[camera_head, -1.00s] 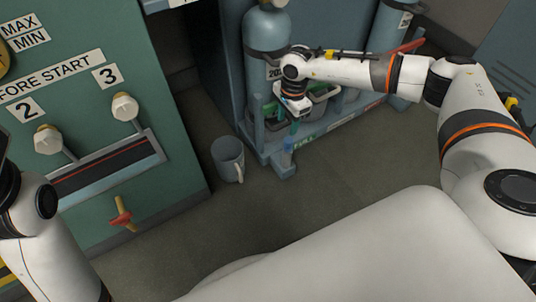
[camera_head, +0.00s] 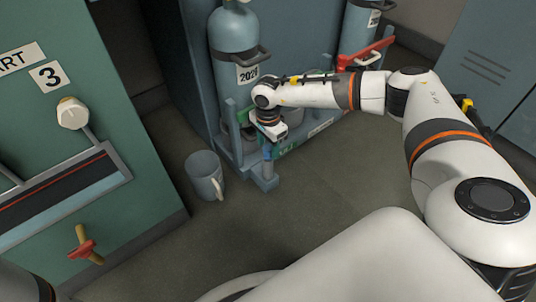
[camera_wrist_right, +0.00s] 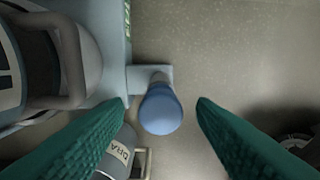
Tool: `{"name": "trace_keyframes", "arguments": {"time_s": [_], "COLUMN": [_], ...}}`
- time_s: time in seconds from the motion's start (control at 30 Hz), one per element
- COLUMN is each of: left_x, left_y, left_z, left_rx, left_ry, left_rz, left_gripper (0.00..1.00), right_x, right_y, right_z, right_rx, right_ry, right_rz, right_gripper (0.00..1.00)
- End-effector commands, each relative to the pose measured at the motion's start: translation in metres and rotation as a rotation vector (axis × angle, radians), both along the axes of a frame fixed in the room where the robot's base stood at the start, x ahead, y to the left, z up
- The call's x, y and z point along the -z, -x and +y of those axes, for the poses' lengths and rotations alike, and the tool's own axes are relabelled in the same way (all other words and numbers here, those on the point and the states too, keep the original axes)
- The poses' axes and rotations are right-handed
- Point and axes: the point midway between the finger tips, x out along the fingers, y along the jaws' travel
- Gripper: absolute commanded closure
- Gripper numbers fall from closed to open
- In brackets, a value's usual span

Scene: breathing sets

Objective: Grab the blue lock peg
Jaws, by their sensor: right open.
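The blue lock peg (camera_wrist_right: 161,110) has a rounded blue top and stands at the corner of the cylinder rack's base (camera_head: 265,183). In the head view the peg (camera_head: 267,153) is small and partly covered by my right gripper (camera_head: 272,143). In the right wrist view my right gripper (camera_wrist_right: 162,103) is open. Its two green ridged fingers lie on either side of the peg's top, with a gap on each side. The peg is not held. My left gripper is out of view; only a bit of that arm shows at the lower left.
A large gas cylinder (camera_head: 233,50) stands in the rack just behind my right gripper. A grey mug (camera_head: 204,176) is on the floor left of the rack. A green panel (camera_head: 75,140) with a red-and-yellow valve handle stands at the left. The floor in front is clear.

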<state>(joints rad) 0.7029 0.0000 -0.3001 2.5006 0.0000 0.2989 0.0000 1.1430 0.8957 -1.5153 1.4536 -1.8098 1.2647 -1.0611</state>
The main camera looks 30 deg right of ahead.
Motion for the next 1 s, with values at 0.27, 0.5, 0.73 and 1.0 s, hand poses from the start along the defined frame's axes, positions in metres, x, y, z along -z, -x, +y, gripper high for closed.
{"name": "trace_keyframes", "arguments": {"time_s": [0.27, 0.5, 0.73, 1.0], "left_x": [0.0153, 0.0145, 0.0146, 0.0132], "left_y": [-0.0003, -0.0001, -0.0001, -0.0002], "left_z": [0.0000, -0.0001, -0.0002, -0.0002], "left_rx": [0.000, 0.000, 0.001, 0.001], "left_ry": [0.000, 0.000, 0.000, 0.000], "left_rz": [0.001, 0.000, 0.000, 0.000], "left_gripper": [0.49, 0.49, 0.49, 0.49], "right_x": [0.0196, 0.0188, 0.0188, 0.0169], "right_y": [0.0003, 0.0004, 0.0005, 0.0004], "right_z": [0.0001, 0.0000, 0.0000, 0.0000], "right_rx": [0.000, 0.000, 0.000, 0.000], "right_ry": [0.000, 0.000, 0.000, 0.000], "right_rz": [0.000, 0.000, 0.000, 0.000], "right_gripper": [0.49, 0.62, 0.97, 0.97]}}
